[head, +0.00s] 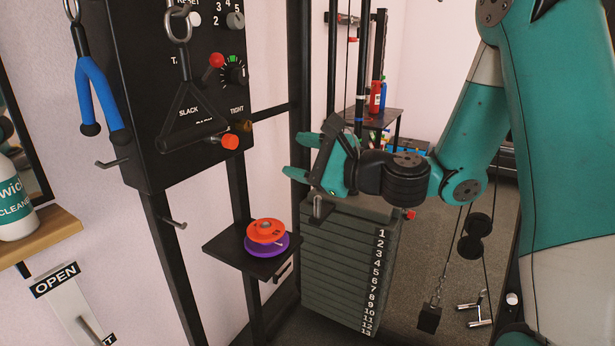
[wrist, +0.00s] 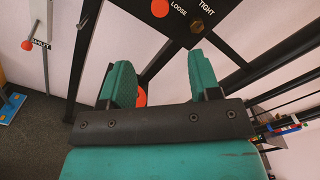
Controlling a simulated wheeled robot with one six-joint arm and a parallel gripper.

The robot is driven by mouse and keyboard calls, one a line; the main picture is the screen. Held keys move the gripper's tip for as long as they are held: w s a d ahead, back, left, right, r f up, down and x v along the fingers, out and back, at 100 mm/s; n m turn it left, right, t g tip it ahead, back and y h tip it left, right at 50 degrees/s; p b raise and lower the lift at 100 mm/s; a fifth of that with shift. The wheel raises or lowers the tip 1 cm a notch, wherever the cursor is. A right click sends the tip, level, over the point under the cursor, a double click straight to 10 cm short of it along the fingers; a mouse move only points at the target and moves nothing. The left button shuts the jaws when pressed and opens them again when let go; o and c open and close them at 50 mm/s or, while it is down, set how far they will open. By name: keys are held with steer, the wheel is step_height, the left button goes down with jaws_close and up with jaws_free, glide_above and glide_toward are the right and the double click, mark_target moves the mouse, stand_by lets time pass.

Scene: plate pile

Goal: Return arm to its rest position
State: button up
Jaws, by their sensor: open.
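My gripper (head: 296,159) is open and empty, its two teal fingers pointing left above the numbered weight stack in the head view. In the wrist view my gripper (wrist: 158,68) shows its two fingers well apart with nothing held between them. An orange-red plate (head: 266,230) lies on a purple plate (head: 285,244) on a small black shelf (head: 225,243), below and left of my gripper and apart from it. In the wrist view an orange-red patch (wrist: 141,97) shows behind the left finger, mostly hidden; I cannot tell for sure that it is the plate.
A black panel (head: 150,130) with knobs and hanging handles stands at the left. The numbered weight stack (head: 340,265) is under my gripper. Thin cables and weights (head: 475,235) hang at the right. A white bottle (head: 14,200) stands on a wooden shelf (head: 50,232) at far left.

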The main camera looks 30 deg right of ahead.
steer(key=shift+s+d, duration=0.3)
steer(key=shift+s, duration=0.2)
steer(key=s+a+r+n+g+y+p, duration=0.1)
steer(key=s+a+r+n+g+p, duration=0.15)
steer(key=s+a+n+g, duration=0.35)
steer(key=s+a+r+n+g+y+p, duration=0.1)
steer(key=s+a+n+g+p, duration=0.25)
steer(key=a+n, duration=0.35)
steer(key=s+d+r+n+g+h+p, duration=0.1)
steer(key=s+d+n+g+h+p, duration=0.1)
steer(key=s+n+h, duration=0.2)
steer(key=s+d+r+n+g+h+p, duration=0.1)
steer(key=s+d+n+g+h+p, duration=0.1)
steer(key=s+n, duration=0.8)
steer(key=shift+s+r+g+h+p, duration=0.2)
steer(key=shift+r+g+h+p, duration=0.15)
steer(key=shift+g+h+p, duration=0.5)
steer(key=shift+d+h, duration=0.1)
steer(key=shift+h, duration=0.15)
